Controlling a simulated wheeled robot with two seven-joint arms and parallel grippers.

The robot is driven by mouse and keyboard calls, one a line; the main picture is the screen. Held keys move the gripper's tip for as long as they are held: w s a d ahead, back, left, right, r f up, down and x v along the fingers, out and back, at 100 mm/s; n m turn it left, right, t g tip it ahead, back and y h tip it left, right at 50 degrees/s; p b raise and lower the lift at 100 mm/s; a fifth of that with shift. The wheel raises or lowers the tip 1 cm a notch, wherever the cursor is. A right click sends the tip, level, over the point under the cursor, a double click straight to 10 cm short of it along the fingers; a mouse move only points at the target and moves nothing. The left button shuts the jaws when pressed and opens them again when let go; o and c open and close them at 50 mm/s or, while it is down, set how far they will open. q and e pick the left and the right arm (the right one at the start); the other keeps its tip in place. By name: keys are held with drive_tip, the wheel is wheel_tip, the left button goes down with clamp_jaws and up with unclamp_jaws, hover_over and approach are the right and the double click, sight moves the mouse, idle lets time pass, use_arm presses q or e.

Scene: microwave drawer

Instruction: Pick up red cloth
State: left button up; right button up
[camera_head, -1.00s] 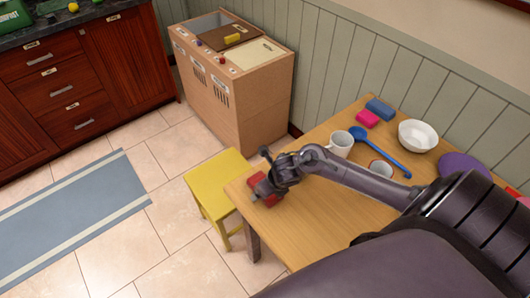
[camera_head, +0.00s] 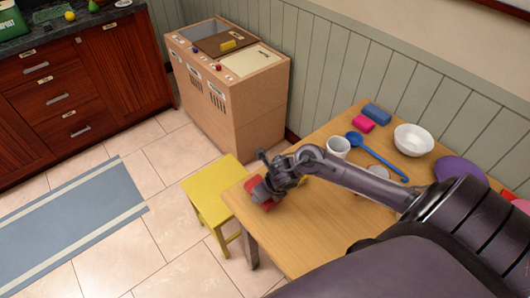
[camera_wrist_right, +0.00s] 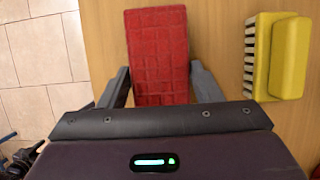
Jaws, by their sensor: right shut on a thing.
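The red cloth (camera_wrist_right: 158,45) is a folded rectangle with a grid pattern, seen between the two fingers of my right gripper (camera_wrist_right: 160,78) in the right wrist view. In the head view the cloth (camera_head: 265,203) shows partly under my right gripper (camera_head: 265,188), at the near left corner of the wooden table (camera_head: 305,245). My right gripper is shut on the cloth. I cannot tell whether the cloth is clear of the tabletop. My left gripper is not in view.
A yellow brush (camera_wrist_right: 288,55) lies right of the cloth. A white mug (camera_head: 338,147), blue spoon (camera_head: 378,156), white bowl (camera_head: 414,139), pink and blue blocks and a purple plate (camera_head: 459,169) are on the table. A yellow stool (camera_head: 208,190) stands beside it.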

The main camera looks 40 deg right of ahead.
wheel_tip(320, 180, up, 18)
drive_tip(key=p, duration=0.3)
drive_tip(key=shift+r, duration=0.2)
